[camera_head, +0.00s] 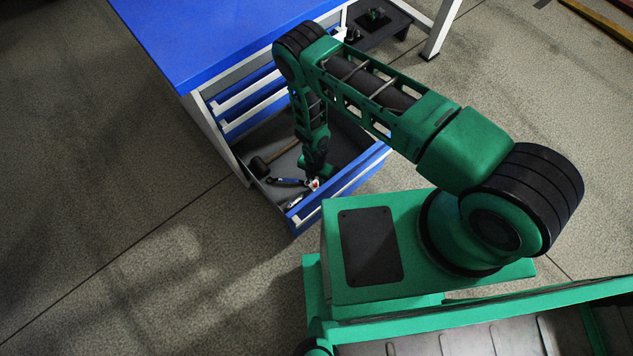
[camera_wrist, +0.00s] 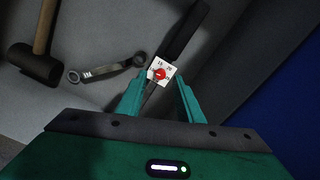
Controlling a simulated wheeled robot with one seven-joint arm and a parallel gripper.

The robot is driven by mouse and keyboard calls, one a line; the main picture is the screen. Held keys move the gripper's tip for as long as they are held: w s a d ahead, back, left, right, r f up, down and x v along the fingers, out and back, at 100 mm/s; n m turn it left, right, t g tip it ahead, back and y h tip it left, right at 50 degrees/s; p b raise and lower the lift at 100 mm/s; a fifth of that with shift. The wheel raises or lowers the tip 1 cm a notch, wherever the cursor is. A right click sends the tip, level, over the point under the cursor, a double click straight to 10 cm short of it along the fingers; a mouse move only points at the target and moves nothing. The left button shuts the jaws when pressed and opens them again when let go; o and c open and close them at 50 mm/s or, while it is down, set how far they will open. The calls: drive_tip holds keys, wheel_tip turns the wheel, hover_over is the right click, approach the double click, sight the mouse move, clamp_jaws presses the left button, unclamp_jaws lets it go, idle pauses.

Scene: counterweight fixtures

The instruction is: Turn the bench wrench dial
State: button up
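A white square dial plate with markings and a red knob (camera_wrist: 160,73) shows in the wrist view. It lies along a long dark bar-shaped tool (camera_wrist: 184,35), which seems to be the bench wrench. In the head view a small white and red spot, likely the dial (camera_head: 314,184), shows in the open drawer under my arm. My gripper (camera_wrist: 161,81) has its two teal fingers apart, one on each side of the dial plate. A gap shows between the fingertips and the red knob. Whether the fingers touch the plate's edges, I cannot tell.
The open blue drawer (camera_head: 349,187) also holds a mallet (camera_wrist: 36,63) and a ring wrench (camera_wrist: 104,70), left of the dial. The drawer's blue front is at the right in the wrist view. A blue-topped bench (camera_head: 205,35) stands above the drawer.

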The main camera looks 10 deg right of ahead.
sight(315, 185)
drive_tip(key=shift+f, duration=1.45)
